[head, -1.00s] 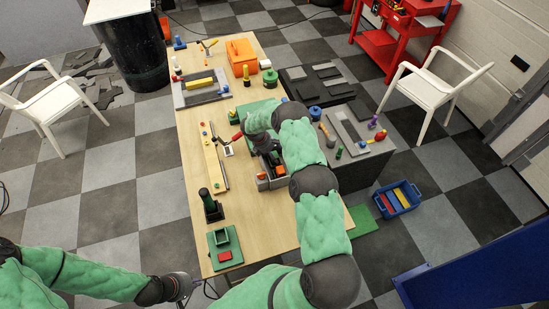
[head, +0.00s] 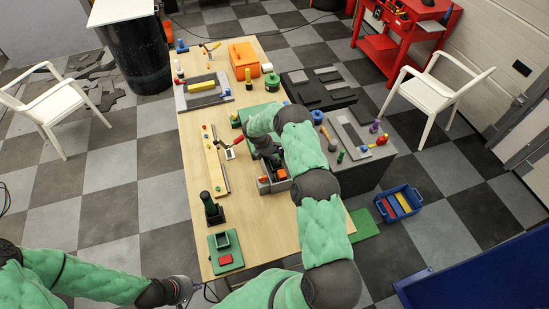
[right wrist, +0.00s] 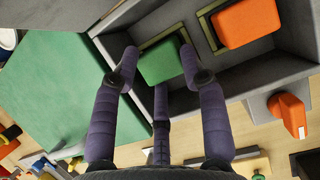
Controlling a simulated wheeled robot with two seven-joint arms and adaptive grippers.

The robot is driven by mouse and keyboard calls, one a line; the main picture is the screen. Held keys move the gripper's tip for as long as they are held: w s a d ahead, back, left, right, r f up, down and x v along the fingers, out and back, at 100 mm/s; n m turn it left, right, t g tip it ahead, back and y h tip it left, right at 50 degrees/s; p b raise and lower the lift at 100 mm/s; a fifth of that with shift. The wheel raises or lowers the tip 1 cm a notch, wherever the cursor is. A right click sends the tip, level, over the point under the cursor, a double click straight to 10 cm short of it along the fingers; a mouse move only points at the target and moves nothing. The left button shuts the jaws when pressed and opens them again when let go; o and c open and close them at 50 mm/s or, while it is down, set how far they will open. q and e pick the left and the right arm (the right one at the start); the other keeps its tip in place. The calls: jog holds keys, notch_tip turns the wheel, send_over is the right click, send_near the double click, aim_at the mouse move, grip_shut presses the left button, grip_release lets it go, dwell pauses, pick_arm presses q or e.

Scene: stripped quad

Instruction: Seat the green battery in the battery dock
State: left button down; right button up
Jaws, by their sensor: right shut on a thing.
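The green battery (right wrist: 160,62) is between the fingertips of my right gripper (right wrist: 158,66), which is shut on it, in the right wrist view. The battery is inside the grey battery dock (right wrist: 122,22), at a slot with a pale yellowish frame; I cannot tell how deep it sits. An orange battery (right wrist: 246,22) stands in the neighbouring slot. In the head view my right gripper (head: 266,160) is over the dock (head: 265,187), and my arm hides the green battery. My left gripper (head: 186,290) is off the table's near left corner; its jaws are too small to read.
A green board (right wrist: 60,85) lies beside the dock. An orange knob (right wrist: 290,112) sticks out at the dock's side. A grey side table (head: 365,170) stands right.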

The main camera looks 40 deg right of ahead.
jog(key=shift+r, duration=0.5)
jog(key=s+a+r+b, duration=0.4)
jog(key=s+a+r, duration=0.4)
jog(key=s+r, duration=0.3)
jog(key=shift+s+a+r, duration=0.15)
jog(key=shift+a+r, duration=0.1)
